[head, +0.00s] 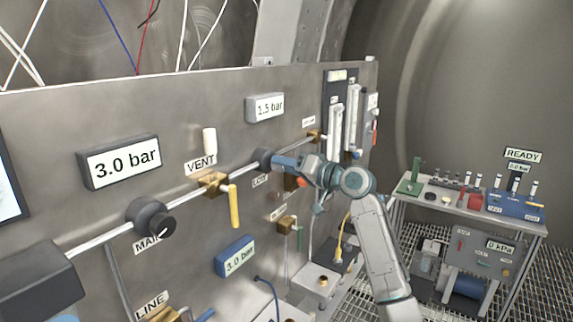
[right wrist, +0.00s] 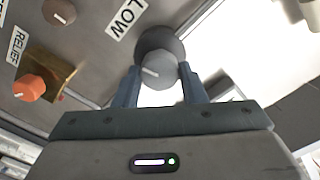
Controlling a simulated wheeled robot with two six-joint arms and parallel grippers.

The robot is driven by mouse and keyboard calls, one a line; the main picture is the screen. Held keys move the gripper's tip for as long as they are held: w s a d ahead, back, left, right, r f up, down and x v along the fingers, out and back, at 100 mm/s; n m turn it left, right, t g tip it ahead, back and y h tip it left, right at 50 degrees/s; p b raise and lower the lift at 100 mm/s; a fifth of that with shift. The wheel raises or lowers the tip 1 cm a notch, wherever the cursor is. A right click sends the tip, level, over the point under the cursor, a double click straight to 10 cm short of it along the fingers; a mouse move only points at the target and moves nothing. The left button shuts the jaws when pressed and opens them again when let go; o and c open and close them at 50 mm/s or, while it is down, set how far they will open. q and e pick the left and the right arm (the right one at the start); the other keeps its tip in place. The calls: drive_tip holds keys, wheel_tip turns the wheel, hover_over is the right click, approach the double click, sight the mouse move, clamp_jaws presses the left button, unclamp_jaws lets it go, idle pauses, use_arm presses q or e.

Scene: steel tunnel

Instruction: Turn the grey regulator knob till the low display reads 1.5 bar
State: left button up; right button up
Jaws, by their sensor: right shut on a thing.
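The grey regulator knob (right wrist: 158,68) sits on the panel beside the LOW label in the right wrist view, with a white line on its face. In the head view its dark grey body (head: 263,156) shows on the pipe, partly hidden by my gripper. My right gripper (head: 279,161) is shut on the knob, one finger on each side, as the right wrist view (right wrist: 160,84) shows. The display (head: 265,107) above the knob reads 1.5 bar. My left gripper is not in view.
A MAIN knob (head: 151,218), a yellow VENT lever (head: 234,206) and a 3.0 bar display (head: 119,162) lie left along the panel. A blue display (head: 235,257) below also reads 3.0 bar. An orange RELIEF knob (right wrist: 30,88) is close by. A cart (head: 470,213) stands right.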

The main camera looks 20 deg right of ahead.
idle(0.4)
drive_tip(key=o, duration=1)
drive_tip(key=shift+b+v, duration=2.7)
drive_tip(key=shift+v, duration=2.7)
